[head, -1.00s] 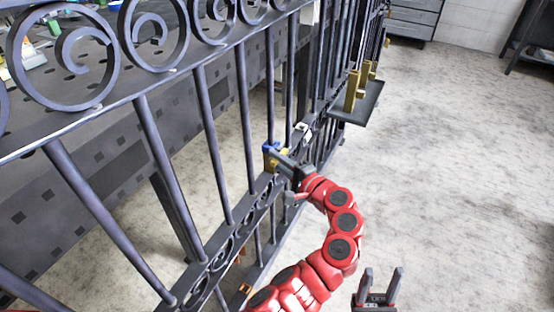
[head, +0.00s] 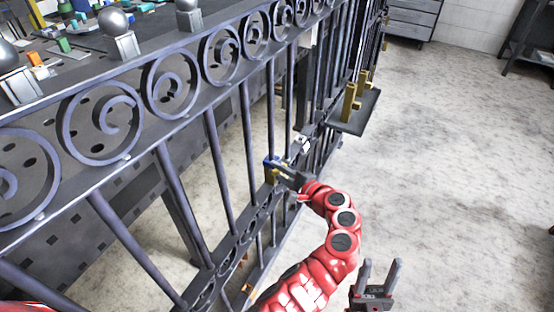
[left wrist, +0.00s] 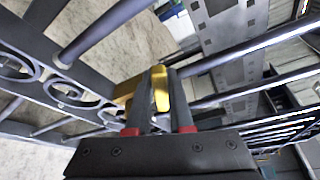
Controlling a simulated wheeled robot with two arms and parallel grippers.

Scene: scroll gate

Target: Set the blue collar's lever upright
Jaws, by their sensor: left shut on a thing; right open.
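The blue collar (head: 270,164) sits on a bar of the dark iron gate (head: 213,150), near the middle of the head view. A yellow lever (left wrist: 161,88) shows between my left gripper's fingers in the left wrist view. My left gripper (head: 281,175) is at the collar and is shut on this lever. The fingers hide part of the lever, and its exact tilt is hard to tell. My right gripper (head: 380,275) is open and empty over the floor at the lower right, apart from the gate.
A dark shelf (head: 355,112) with upright brass pieces (head: 350,101) juts from the gate's far part. A white piece (head: 299,144) sits on the gate just beyond the collar. A workbench with small items stands behind the gate. The floor (head: 455,150) at right is clear.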

